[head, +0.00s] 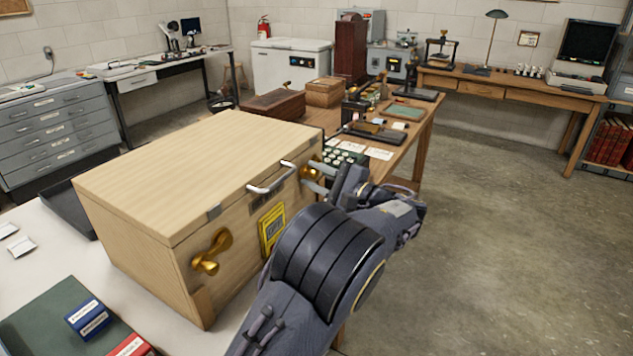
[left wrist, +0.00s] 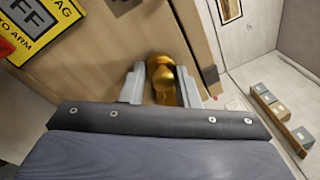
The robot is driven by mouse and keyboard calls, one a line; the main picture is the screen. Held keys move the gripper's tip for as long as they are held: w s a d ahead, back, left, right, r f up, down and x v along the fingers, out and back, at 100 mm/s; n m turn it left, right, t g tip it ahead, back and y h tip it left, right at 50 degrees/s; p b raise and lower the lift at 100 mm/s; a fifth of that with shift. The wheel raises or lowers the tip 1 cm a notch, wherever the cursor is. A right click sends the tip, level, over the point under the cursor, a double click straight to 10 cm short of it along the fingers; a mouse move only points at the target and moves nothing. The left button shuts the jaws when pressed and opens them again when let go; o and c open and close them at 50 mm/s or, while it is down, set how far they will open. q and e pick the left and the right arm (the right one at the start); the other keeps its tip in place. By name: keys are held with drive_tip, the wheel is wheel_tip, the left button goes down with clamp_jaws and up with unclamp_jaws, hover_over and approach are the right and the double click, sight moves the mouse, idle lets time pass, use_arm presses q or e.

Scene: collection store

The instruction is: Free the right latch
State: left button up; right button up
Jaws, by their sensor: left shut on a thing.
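A pale wooden case (head: 170,170) stands on a white-topped table, its lid down. Its front has a silver handle (head: 270,180), a brass left latch (head: 211,252) and a brass right latch (head: 306,171). My left gripper (head: 318,177) is at the right latch, shut on it. In the left wrist view the brass right latch (left wrist: 162,76) sits between the two grey fingers of the left gripper (left wrist: 160,86). The gripper body and fingers partly hide the latch. My right gripper is not in view.
A yellow tag (head: 271,228) is on the case front, between the latches. A dark green folder (head: 60,318) with blue and red boxes lies at the lower left. A wooden table (head: 425,122) with several instruments stands behind the case. The floor (head: 500,220) to the right is clear.

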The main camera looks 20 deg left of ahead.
use_arm(q)
drive_tip(key=shift+d+f+n+b, duration=0.1)
drive_tip(key=shift+f+n+b, duration=0.4)
drive_tip(key=shift+f+n, duration=0.1)
drive_tip(key=shift+r, duration=0.1)
drive_tip(key=o, duration=0.8)
drive_tip(key=shift+w, duration=0.1)
drive_tip(key=shift+c, duration=0.2)
drive_tip(key=shift+r, duration=0.1)
drive_tip(key=v, duration=0.7)
drive_tip(key=shift+d, duration=0.4)
